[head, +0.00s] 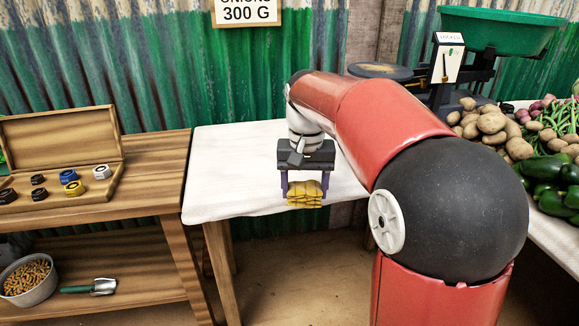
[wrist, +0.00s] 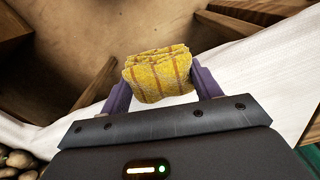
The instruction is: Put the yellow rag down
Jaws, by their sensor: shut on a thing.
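The yellow rag (head: 305,193) is folded and has orange stripes; it also shows in the wrist view (wrist: 160,75). My gripper (head: 305,186) is shut on the rag, with a purple finger on each side of it. In the head view the rag appears at the front edge of the white-covered table (head: 240,175). In the wrist view the floor and the white cloth show beyond and under it. I cannot tell how high the rag is above the table or whether it touches the cloth.
A wooden shelf unit (head: 150,195) at the left bears an open box of weights (head: 95,190). Below are a bowl of pellets (head: 28,282) and a scoop (head: 90,288). A green-pan scale (head: 500,30), potatoes (head: 490,123) and peppers (head: 545,170) stand at the right. The white table's left part is clear.

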